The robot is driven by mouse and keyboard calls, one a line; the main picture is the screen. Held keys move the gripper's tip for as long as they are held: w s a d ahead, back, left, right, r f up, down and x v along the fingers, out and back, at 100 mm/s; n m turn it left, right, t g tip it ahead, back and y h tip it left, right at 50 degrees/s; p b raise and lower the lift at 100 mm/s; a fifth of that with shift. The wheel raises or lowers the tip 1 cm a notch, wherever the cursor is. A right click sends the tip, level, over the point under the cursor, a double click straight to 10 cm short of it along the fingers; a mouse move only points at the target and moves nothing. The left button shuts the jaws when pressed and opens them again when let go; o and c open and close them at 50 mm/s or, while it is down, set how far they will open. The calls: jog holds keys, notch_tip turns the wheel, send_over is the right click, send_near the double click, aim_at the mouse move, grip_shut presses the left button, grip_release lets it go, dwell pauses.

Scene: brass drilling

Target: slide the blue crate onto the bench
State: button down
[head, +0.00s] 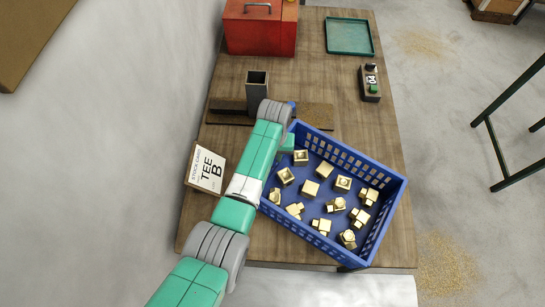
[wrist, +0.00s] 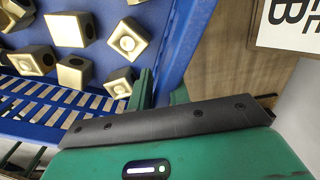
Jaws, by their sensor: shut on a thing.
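The blue crate (head: 386,222) holds several brass fittings (head: 311,188) and lies over the near right part of the wooden bench (head: 222,230), turned at an angle. Its near corner reaches about the bench's front edge; whether it overhangs is hard to tell. My gripper (head: 289,142) is at the crate's far left corner, partly hidden by my arm. In the wrist view, the green fingers of my gripper (wrist: 161,91) are shut on the wall of the blue crate (wrist: 186,52). The crate's underside is hidden.
Behind are a grey upright post (head: 257,88), a red toolbox (head: 260,28), a teal tray (head: 349,36) and a small control box (head: 370,83). Bench surface is free between post and tray.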

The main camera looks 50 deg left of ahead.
jog(key=shift+w+r, duration=0.1)
jog(key=shift+r, duration=0.15)
jog(key=c, duration=1.2)
grip_release()
jog(key=shift+w+a, duration=0.1)
jog(key=shift+a, duration=0.05)
jog(key=shift+c, duration=0.2)
notch_tip(320, 180, up, 8)
jog(key=shift+f+p, duration=0.15)
jog(key=shift+p, duration=0.3)
